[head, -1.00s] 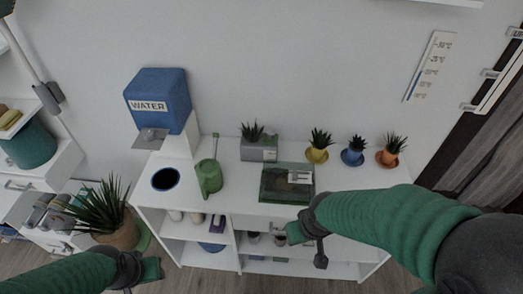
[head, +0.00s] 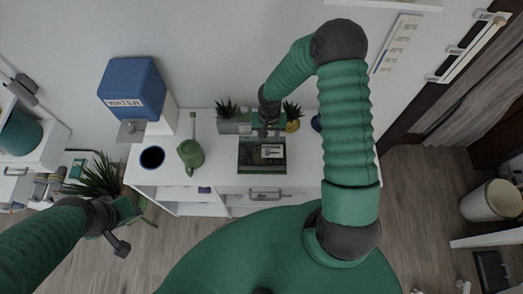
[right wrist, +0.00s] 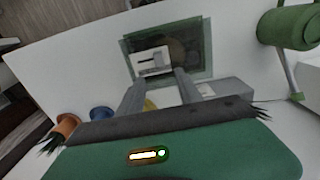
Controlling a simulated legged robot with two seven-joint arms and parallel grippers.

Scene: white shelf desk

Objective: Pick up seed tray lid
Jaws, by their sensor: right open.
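The seed tray lid (head: 262,140) is a dark, see-through green cover on the white shelf desk, with a pale handle-like part (right wrist: 153,61) on top. It also shows in the right wrist view (right wrist: 195,60). The tray beneath is hard to tell apart from it. My right gripper (head: 264,128) is at the back edge of the lid, partly covering it. In the right wrist view its two grey fingers (right wrist: 160,83) are apart, pointing at the lid, with nothing between them. My left gripper (head: 124,212) is at the lower left, far from the lid; its jaws are unclear.
A green watering can (head: 190,153) stands left of the lid. A blue water dispenser (head: 132,86) is at the back left. A grey planter (head: 232,126) and small potted plants (head: 293,124) line the back.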

